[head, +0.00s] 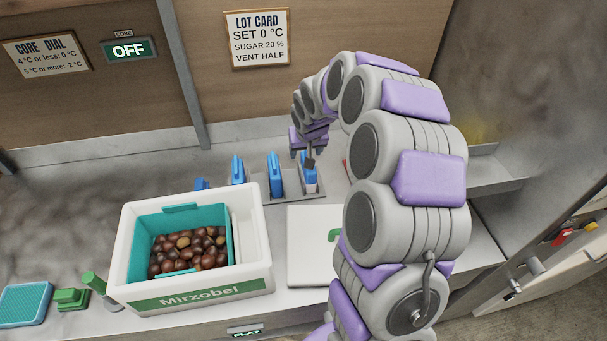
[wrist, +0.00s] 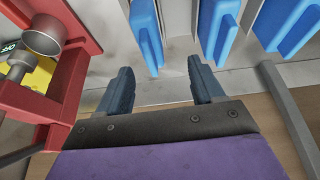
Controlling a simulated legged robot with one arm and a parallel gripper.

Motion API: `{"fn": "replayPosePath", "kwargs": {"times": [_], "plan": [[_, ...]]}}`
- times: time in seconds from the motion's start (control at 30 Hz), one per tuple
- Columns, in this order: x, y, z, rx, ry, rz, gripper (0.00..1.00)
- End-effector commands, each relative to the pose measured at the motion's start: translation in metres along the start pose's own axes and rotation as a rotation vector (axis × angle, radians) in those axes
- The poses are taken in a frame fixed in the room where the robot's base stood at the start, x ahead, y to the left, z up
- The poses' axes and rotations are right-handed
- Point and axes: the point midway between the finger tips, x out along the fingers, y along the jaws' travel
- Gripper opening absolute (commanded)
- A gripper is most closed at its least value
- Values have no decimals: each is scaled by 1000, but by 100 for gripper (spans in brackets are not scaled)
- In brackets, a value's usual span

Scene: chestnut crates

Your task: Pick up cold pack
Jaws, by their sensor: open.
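Several blue cold packs stand upright in a grey rack behind the crate. In the head view they are a left pack (head: 238,170), a middle pack (head: 274,175) and a right pack (head: 309,176). My gripper (head: 303,154) is above the right pack, which it partly hides. In the wrist view my gripper (wrist: 163,88) is open with nothing between its fingers. One blue pack (wrist: 147,38) lies just beyond the gap between the fingertips, and another pack (wrist: 217,28) is beyond the right finger. I cannot tell whether any finger touches a pack.
A white crate (head: 200,300) with a teal liner holds chestnuts in front of the rack. A white lid or board (head: 308,260) lies right of it. A red frame with a metal knob (wrist: 45,40) stands close to the left finger in the wrist view.

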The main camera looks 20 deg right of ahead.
Motion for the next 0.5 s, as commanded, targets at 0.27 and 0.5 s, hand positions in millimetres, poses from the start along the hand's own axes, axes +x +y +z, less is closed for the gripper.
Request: {"fn": "replayPosePath", "kwargs": {"times": [0.27, 0.5], "plan": [[48, 4, -1, 5, 2, -3, 67], [61, -6, 0, -2, 4, 6, 67]]}}
